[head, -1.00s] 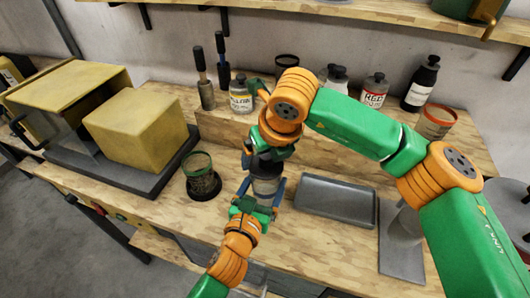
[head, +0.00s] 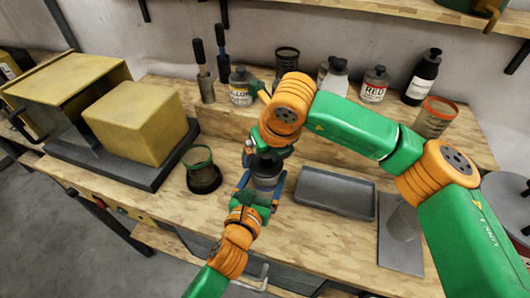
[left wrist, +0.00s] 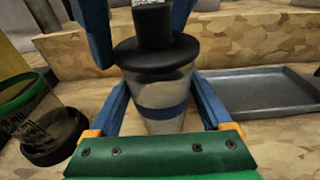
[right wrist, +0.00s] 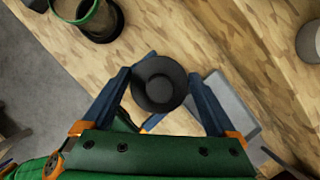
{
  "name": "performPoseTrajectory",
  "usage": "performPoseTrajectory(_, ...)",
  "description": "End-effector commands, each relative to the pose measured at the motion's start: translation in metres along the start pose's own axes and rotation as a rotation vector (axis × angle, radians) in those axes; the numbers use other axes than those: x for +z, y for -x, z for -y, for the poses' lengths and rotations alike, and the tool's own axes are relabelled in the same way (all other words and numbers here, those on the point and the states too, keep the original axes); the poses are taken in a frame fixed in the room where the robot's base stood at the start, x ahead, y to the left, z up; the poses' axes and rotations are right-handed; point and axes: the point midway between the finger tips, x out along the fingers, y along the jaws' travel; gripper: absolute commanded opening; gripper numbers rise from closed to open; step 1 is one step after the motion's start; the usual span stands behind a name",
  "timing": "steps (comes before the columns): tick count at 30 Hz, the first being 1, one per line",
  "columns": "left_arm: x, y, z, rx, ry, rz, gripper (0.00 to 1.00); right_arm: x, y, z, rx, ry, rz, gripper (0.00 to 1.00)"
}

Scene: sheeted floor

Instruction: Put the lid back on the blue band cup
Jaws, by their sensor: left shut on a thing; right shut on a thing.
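The blue band cup (left wrist: 163,112) is clear, with a blue stripe around its middle, and looks upright in the left wrist view. It shows small in the head view (head: 267,182), partly covered by my grippers. My left gripper (head: 262,190) is shut on the cup's sides. The black lid (left wrist: 157,52), with a raised centre knob, is at the cup's mouth and looks level. It also shows from above in the right wrist view (right wrist: 160,92). My right gripper (right wrist: 162,92) is shut on the lid, one finger on each side. Any small gap under the lid cannot be seen.
A green-rimmed cup (head: 199,157) stands on a dark round piece to the left. A grey tray (head: 335,192) lies close on the right. Bottles, brushes and an orange-rimmed cup (head: 436,118) stand on the raised back step. A yellow box (head: 135,120) is at the left.

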Motion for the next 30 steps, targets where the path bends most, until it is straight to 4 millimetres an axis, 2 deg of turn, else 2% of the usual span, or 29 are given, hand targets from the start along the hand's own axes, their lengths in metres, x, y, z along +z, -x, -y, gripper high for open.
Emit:
performPoseTrajectory(24,-0.001,0.000,0.000,0.000,0.000,-0.003,0.00,-0.005,-0.012,0.000,0.000,0.002,-0.001,0.41)
performPoseTrajectory(25,-0.001,0.000,0.000,0.000,0.000,-0.003,0.00,-0.005,-0.012,0.000,0.000,0.002,0.000,1.00)
performPoseTrajectory(30,-0.001,0.000,0.000,0.000,0.000,-0.003,0.00,-0.005,-0.012,0.000,0.000,0.001,0.000,1.00)
